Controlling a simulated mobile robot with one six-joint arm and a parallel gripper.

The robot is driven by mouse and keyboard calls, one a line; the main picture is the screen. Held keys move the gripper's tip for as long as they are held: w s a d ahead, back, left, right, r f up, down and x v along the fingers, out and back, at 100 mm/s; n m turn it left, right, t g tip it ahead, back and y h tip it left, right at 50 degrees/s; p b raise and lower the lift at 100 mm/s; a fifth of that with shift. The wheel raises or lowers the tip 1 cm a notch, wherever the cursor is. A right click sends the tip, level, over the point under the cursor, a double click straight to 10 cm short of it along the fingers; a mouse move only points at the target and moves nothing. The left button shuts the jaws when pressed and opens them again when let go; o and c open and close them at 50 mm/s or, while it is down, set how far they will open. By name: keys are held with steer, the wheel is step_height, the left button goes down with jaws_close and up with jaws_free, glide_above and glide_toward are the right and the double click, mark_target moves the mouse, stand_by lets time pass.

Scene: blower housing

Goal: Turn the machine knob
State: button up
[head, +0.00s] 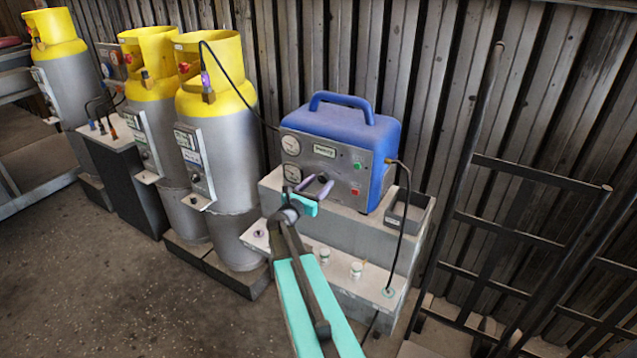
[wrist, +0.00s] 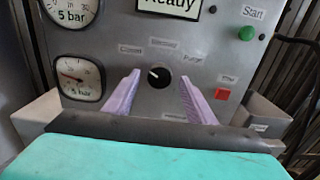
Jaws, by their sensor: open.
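The blue machine (head: 345,140) with a grey front panel stands on a grey stepped stand by the wall. In the wrist view its round black knob (wrist: 159,77) has a white pointer mark aimed to the upper left, with small labels around it. My gripper (head: 315,184) is at the lower part of the panel in the head view. In the wrist view its two purple fingers (wrist: 158,95) are apart, one on each side of the knob, with clear gaps and nothing between them. The knob is hidden behind my gripper in the head view.
Two gauges (wrist: 80,78) lie left of the knob. A green Start button (wrist: 246,33) and a red button (wrist: 222,94) lie right. Yellow-topped cylinders (head: 215,100) stand left of the machine, a hand truck (head: 530,175) right.

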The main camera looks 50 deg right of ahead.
steer(key=shift+d, duration=0.25)
steer(key=c, duration=1)
steer(key=shift+w+a, duration=0.1)
steer(key=shift+a, duration=0.1)
steer(key=shift+c, duration=0.4)
steer(key=shift+o, duration=0.2)
steer(key=shift+d, duration=0.1)
